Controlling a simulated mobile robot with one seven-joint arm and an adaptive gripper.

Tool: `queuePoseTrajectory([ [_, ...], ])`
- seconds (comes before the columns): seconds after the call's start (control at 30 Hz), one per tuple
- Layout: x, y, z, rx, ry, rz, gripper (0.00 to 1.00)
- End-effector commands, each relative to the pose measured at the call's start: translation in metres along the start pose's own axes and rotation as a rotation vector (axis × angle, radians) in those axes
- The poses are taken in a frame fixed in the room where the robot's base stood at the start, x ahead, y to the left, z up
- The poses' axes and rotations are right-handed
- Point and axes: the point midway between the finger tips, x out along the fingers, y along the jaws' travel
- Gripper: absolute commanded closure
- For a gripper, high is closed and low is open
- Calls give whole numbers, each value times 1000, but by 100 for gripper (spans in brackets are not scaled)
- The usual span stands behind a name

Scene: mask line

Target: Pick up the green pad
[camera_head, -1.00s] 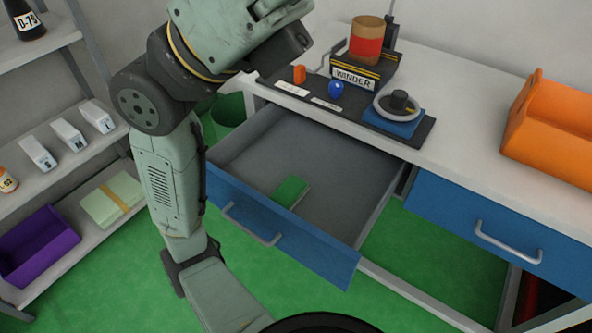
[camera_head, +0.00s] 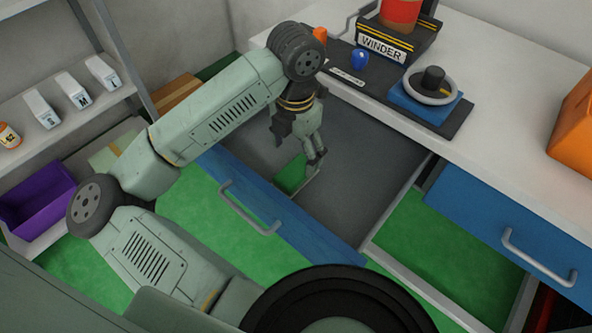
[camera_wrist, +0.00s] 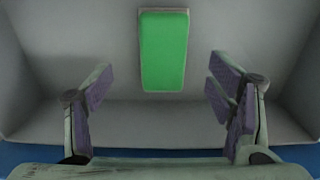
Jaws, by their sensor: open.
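The green pad (camera_head: 291,176) is a flat rectangle lying on the grey floor of the open blue-fronted drawer (camera_head: 262,213). In the head view my arm partly covers it. In the wrist view the whole pad (camera_wrist: 163,50) shows, long side running away from me, ahead of and between the fingers. My gripper (camera_head: 312,160) points down into the drawer, close to the pad. In the wrist view my gripper (camera_wrist: 162,100) is open, with nothing between its purple-padded fingers. How high the fingertips are above the drawer floor I cannot tell.
The drawer's walls surround the pad. The worktop (camera_head: 480,60) behind holds the winder (camera_head: 385,48), a blue knob (camera_head: 360,58) and a blue block with a ring (camera_head: 432,92). A shelf with a purple bin (camera_head: 38,205) stands at left. The drawer floor right of the pad is clear.

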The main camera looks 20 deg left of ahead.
Motion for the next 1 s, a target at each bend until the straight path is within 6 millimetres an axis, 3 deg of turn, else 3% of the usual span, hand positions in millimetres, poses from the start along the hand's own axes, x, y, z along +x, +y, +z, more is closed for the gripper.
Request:
queuePoseTrajectory([
  [0.27, 22, -2, -2, 2, -2, -4, 25],
  [0.6, 64, -5, -5, 3, -3, -4, 25],
  [0.83, 66, -4, -5, 3, -3, -1, 25],
  [1.0, 66, -4, -5, 3, -3, -2, 36],
])
